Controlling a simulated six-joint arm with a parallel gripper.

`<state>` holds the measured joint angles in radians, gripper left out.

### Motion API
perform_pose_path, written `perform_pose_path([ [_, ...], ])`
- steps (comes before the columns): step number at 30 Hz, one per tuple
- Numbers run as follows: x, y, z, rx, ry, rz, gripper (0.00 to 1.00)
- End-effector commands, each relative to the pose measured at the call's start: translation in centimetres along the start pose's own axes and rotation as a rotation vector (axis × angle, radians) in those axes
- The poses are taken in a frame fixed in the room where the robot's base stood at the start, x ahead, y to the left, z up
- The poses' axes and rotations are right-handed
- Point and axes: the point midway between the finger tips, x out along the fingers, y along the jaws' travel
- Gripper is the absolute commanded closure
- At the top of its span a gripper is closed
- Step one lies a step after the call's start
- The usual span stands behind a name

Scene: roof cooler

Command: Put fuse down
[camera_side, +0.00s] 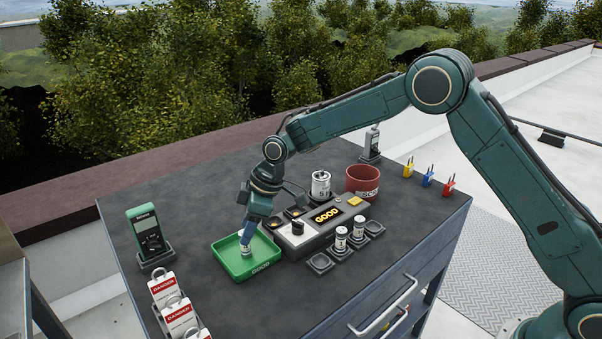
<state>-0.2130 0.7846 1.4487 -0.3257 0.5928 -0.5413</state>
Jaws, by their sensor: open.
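A white fuse (246,251) with a dark band stands or leans in the green tray (232,272) labelled GOOD, towards its right half. My gripper (248,235) points down over the tray, right above the fuse. Its fingers are at the fuse's upper part and are open; they hide some of it. Two similar fuses (341,239) and (358,228) stand in small dark holders to the right of the tester.
The tester (298,240) with a lit GOOD display stands right of the tray. A red bin (363,180) and a larger white cylinder (321,186) stand behind it. A green meter (147,236) and DANGER tags (178,314) are left. An empty holder (320,263) lies in front of the tester.

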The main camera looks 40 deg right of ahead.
Motion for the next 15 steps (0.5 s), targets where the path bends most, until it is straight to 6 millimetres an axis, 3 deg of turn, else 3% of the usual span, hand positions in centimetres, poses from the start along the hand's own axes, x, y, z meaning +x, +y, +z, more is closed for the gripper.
perform_pose_path([
  [9,-5.4,0.0,0.0,0.001,0.001,0.001,0.55],
  [15,-7.6,0.0,0.0,-0.001,0.001,0.0,0.55],
])
